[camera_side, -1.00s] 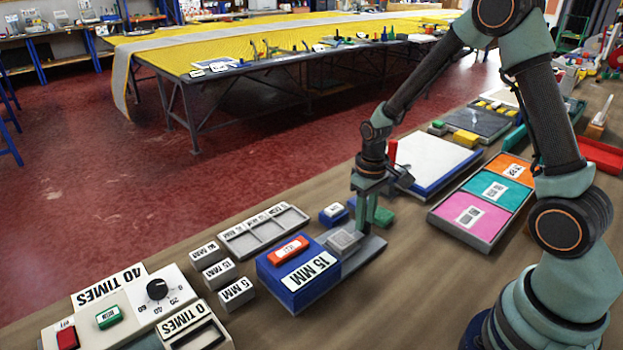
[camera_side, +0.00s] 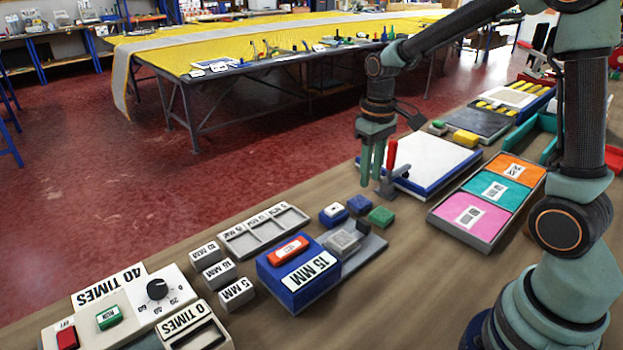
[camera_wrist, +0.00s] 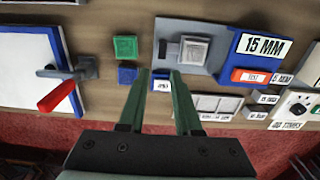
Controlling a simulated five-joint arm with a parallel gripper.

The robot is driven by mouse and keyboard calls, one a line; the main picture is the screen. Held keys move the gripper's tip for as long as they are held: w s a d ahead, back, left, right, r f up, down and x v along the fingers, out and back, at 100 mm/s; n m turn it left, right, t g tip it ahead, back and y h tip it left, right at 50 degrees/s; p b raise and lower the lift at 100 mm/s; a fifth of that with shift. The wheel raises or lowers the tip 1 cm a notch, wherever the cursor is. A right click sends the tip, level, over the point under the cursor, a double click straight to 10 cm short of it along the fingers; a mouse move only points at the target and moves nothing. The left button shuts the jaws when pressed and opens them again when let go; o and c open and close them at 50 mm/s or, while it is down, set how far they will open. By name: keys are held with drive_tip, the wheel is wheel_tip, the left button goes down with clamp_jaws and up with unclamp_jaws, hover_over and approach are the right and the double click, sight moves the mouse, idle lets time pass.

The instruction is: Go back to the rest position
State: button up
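My gripper (camera_side: 371,178) is raised above the bench near the white board. In the wrist view my gripper (camera_wrist: 160,74) shows its two green fingers apart, with nothing held between them. Below it in that view lie a small blue block with a white label (camera_wrist: 161,85), a plain blue block (camera_wrist: 127,75) and a green block (camera_wrist: 125,47). In the side view the blue 15 MM device (camera_side: 297,276) stands front of centre with a red button on top and a grey block (camera_side: 343,243) on its plate.
A white board (camera_side: 432,160) with a red-handled clamp (camera_side: 391,155) is close to my gripper. A tray with pink, teal and orange sections (camera_side: 466,217) lies to the right. A grey compartment tray (camera_side: 262,238), labelled blocks (camera_side: 219,274) and a dial panel (camera_side: 158,290) are at the left.

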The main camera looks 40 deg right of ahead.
drive_tip(key=s+a+r+t, duration=0.5)
drive_tip(key=s+a+r, duration=0.1)
drive_tip(key=s+r, duration=0.3)
drive_tip(key=shift+s+r+t, duration=0.25)
drive_tip(key=shift+r+t, duration=0.05)
drive_tip(key=shift+r, duration=0.15)
